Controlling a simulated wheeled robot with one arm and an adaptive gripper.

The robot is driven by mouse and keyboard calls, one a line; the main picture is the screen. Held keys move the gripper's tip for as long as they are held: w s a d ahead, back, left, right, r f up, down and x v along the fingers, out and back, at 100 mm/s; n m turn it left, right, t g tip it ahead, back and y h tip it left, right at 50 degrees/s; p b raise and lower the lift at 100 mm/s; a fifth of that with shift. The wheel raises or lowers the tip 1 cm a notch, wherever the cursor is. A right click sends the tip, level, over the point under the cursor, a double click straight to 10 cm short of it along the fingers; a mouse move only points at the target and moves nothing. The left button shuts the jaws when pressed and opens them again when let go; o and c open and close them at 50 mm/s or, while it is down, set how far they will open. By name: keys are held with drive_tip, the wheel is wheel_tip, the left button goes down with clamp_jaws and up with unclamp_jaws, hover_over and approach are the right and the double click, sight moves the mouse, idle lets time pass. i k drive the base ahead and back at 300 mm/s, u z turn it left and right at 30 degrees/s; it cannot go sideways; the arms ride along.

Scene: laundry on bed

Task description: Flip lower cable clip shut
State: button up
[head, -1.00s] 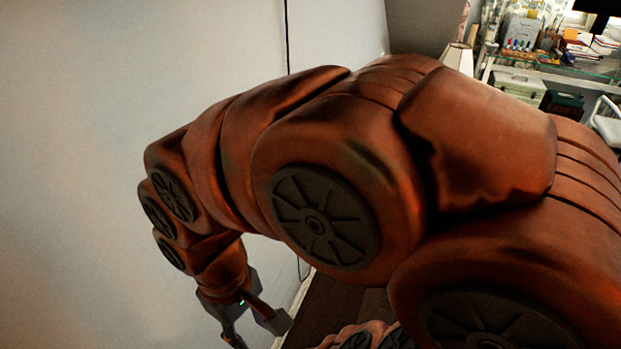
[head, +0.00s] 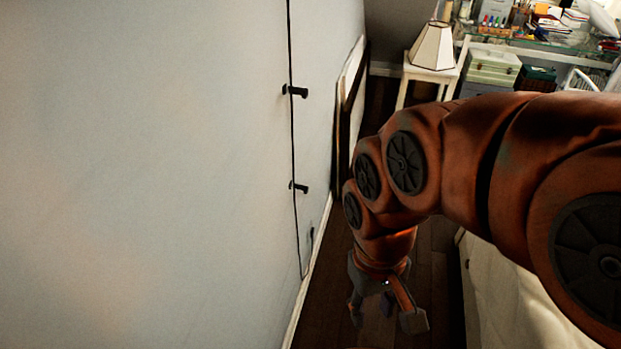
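Two dark cable clips are on the pale wall along a thin black vertical cable. The upper clip (head: 295,91) and the lower cable clip (head: 298,187) each have a dark piece sticking out to the right of the cable. The lower clip looks swung open, though it is small in the picture. My gripper (head: 386,318) hangs fingers down over the dark floor, to the right of and below the lower clip, apart from the wall. Its fingers are spread, with nothing seen between them.
The cable (head: 293,140) runs down to near the baseboard, by a wall outlet (head: 311,238). A framed panel (head: 346,100) leans on the wall farther back. A lamp (head: 433,46) stands on a white side table (head: 430,74). A bed (head: 505,300) is at right; a narrow floor strip (head: 335,290) is clear.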

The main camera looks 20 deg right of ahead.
sight(305, 189)
drive_tip(key=z, duration=0.85)
drive_tip(key=k, duration=0.8)
drive_tip(key=u, duration=1.6)
drive_tip(key=i, duration=0.5)
